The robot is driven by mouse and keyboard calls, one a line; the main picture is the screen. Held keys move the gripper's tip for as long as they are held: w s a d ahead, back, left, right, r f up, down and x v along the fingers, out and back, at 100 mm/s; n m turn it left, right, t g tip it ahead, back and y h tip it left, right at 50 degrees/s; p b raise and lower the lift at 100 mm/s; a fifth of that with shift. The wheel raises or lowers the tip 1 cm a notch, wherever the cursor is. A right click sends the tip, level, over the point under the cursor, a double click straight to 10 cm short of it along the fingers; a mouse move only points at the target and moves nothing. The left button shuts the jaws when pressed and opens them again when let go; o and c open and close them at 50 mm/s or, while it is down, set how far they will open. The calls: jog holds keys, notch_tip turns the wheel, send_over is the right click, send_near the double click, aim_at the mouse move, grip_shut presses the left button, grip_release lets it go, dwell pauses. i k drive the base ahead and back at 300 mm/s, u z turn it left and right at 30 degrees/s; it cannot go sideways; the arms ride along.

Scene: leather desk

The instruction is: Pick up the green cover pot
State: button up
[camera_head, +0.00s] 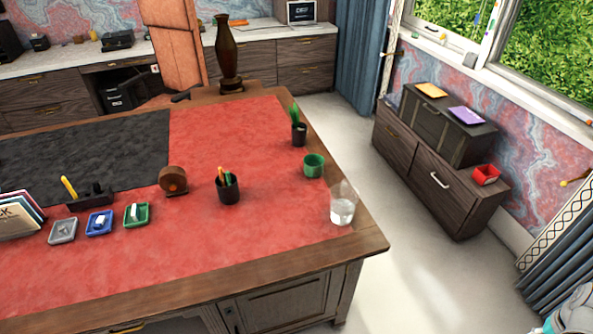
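The green cover pot (314,166) stands upright on the red leather top of the desk (240,245), near its right edge. It looks open at the top and empty. A small dark pot with a green plant (298,134) stands just behind it, apart from it.
A glass (342,207) stands in front of the green pot, near the desk's right corner. A dark pen cup (228,188) is to its left. A brown round holder (173,181) and small trays (136,214) lie further left. A tall vase (228,55) stands at the back. Floor right of the desk is clear.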

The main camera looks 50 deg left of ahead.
aim_at(313, 164)
jog(key=u, duration=2.25)
jog(key=k, duration=0.6)
jog(key=z, duration=0.05)
jog(key=i, duration=0.5)
